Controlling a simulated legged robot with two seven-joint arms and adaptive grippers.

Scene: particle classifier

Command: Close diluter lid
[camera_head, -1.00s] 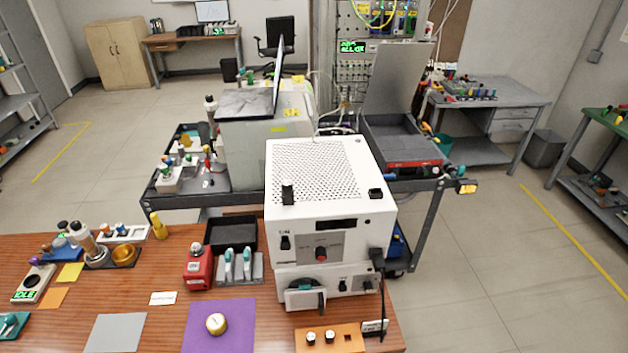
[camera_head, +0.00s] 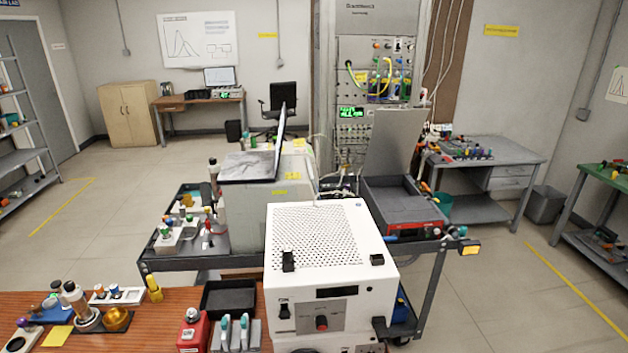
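A dark grey box with a red front strip (camera_head: 408,228) stands on the right part of the cart behind the wooden table. Its flat grey lid (camera_head: 392,143) stands open, nearly upright and leaning back a little. No label names it as the diluter. A white instrument with a perforated top (camera_head: 328,268) stands in front of it, and that top looks shut. Neither of my grippers is in view.
The dark cart (camera_head: 205,262) also carries a grey-green cabinet with an open laptop (camera_head: 276,150) on top. The wooden table (camera_head: 135,334) holds bottles, a black tray (camera_head: 228,298) and a red device (camera_head: 193,334). Open floor lies right of the cart.

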